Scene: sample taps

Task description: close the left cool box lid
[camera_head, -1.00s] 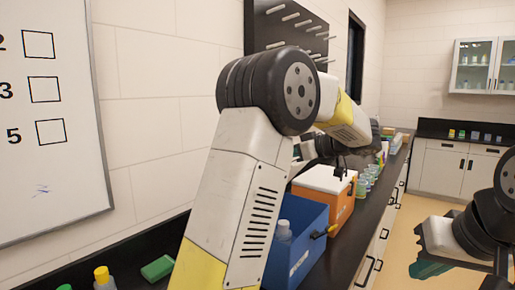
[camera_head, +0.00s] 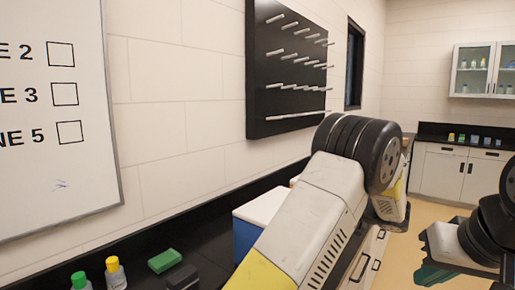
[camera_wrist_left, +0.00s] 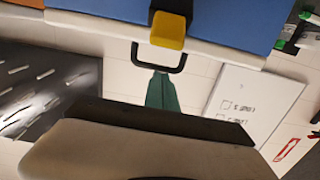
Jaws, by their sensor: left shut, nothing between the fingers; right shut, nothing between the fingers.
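The left cool box is blue (camera_head: 243,243) with a white lid (camera_head: 262,206), partly hidden behind my left arm in the head view. The lid lies over the box's top and looks level; whether it is fully seated I cannot tell. In the left wrist view, which is upside down, the blue wall (camera_wrist_left: 240,20) fills the top, with a yellow and black latch (camera_wrist_left: 168,30) and a black loop handle. My left gripper (camera_wrist_left: 162,92) shows there as shut teal fingers close to the handle, holding nothing. My right gripper (camera_head: 432,274) is shut and empty, away from the counter.
A green block (camera_head: 164,261), a dark block (camera_head: 182,278), a yellow-capped bottle (camera_head: 115,274) and a green-capped bottle (camera_head: 80,281) stand on the black counter at left. A peg rack (camera_head: 290,65) hangs on the wall. The orange box (camera_wrist_left: 24,4) barely shows.

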